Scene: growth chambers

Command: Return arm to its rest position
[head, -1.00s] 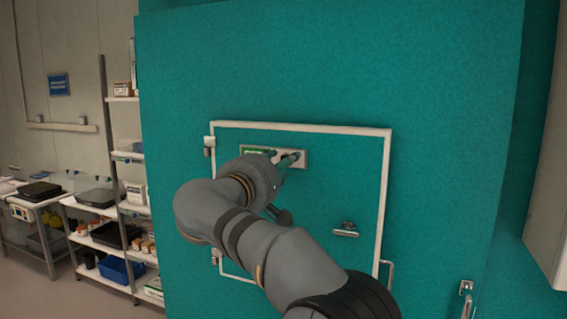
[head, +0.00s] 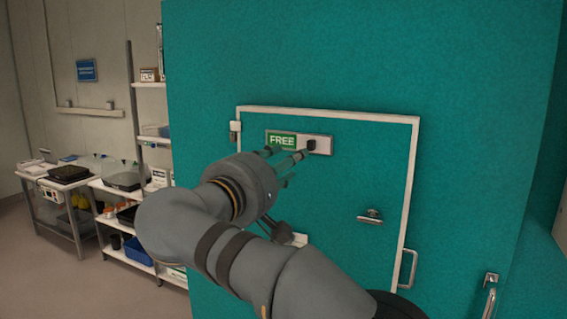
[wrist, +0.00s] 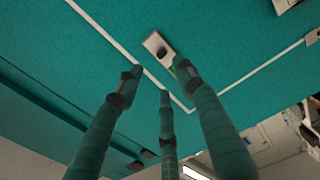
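My gripper (head: 286,154) is in front of the teal chamber door (head: 345,185), just below the sign plate. Its slim green fingers stand apart with nothing between them, and they also show in the wrist view (wrist: 160,82). The sign plate (head: 298,142) has a green panel reading FREE on its left and a black knob (head: 311,145) on its right. In the wrist view the plate (wrist: 154,42) and knob (wrist: 161,53) lie beyond the fingertips, with the fingers apart from the knob. My arm is bent and reaches in from the lower right.
The door has a white frame, a latch handle (head: 370,216) and a pull handle (head: 408,269). Another handle (head: 489,292) is at the lower right. Shelves (head: 150,140) and a bench (head: 70,185) with trays stand at the left. Floor is clear at lower left.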

